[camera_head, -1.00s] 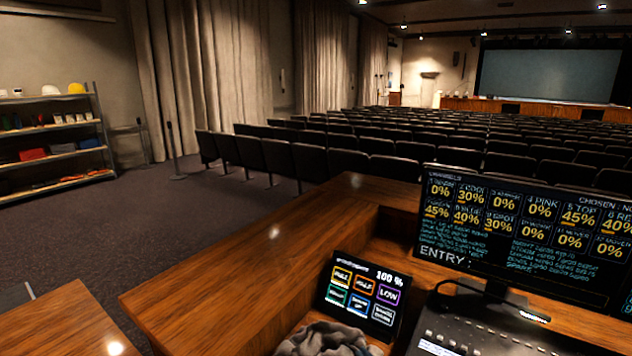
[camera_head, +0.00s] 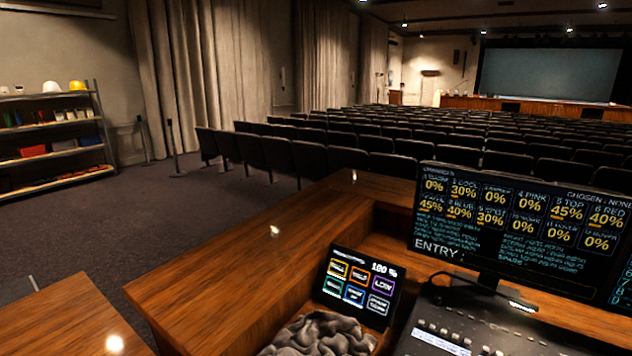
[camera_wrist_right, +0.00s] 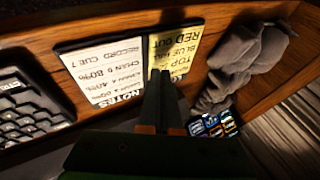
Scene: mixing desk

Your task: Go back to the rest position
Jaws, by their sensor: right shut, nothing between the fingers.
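My right gripper (camera_wrist_right: 160,88) shows in the right wrist view with its two dark fingers together and nothing between them. It points towards a white notes sheet (camera_wrist_right: 105,68) and a yellow sheet (camera_wrist_right: 178,48) on the wooden desk. I cannot tell whether the fingertips touch the sheets. In the head view neither gripper shows. My left gripper is in no frame.
The wooden desk (camera_head: 235,262) bears a monitor (camera_head: 520,230), a small touch screen (camera_head: 358,288), a crumpled grey cloth (camera_head: 318,336) and a console (camera_head: 450,330). The cloth also shows in the right wrist view (camera_wrist_right: 240,60). Rows of seats stand beyond.

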